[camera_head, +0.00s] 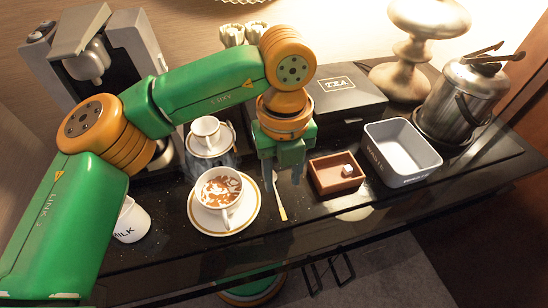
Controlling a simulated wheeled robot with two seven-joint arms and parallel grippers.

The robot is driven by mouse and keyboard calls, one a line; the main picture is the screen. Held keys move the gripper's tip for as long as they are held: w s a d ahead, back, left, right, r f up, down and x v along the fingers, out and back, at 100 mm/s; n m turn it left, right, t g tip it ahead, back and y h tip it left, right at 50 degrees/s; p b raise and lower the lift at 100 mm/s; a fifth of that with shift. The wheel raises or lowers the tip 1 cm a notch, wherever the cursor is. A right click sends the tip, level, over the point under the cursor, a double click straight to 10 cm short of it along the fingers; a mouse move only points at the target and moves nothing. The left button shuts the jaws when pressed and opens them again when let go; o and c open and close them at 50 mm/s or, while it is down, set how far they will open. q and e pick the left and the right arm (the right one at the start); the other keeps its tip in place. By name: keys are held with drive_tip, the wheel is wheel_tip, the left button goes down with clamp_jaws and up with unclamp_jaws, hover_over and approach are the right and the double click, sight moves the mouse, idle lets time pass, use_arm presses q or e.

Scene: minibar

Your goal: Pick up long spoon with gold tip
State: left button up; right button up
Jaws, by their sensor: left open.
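A long spoon (279,199) lies on the dark counter between the white saucer and the brown wooden box. A gold-coloured end shows towards the front edge; its far part is partly hidden by my gripper. My left gripper (283,180) points down over the spoon's far part, with its two fingers apart and nothing seen between them. I cannot tell how high above the counter the fingertips are. My right gripper is not in view.
A cup of latte (217,190) on a saucer (196,214) stands just left of the spoon. The wooden box (325,187) with sugar cubes stands close on its right. A milk jug (133,222), tea box (345,101), grey bin (408,180) and ice bucket (455,100) are farther off.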

sight(281, 207)
use_arm(q)
drive_tip(key=shift+a+f, duration=0.15)
drive_tip(key=shift+f, duration=0.05)
drive_tip(key=shift+s+f+p, duration=0.3)
drive_tip(key=shift+f+p, duration=0.25)
drive_tip(key=shift+f, duration=0.05)
drive_tip(key=shift+s+f+p, duration=0.3)
drive_tip(key=shift+f+p, duration=0.25)
wheel_tip(281, 207, down, 3)
drive_tip(key=shift+f+p, duration=0.1)
drive_tip(key=shift+p, duration=0.3)
drive_tip(key=shift+w+f, duration=0.25)
drive_tip(key=shift+f, duration=0.1)
drive_tip(key=shift+s, duration=0.1)
clamp_jaws()
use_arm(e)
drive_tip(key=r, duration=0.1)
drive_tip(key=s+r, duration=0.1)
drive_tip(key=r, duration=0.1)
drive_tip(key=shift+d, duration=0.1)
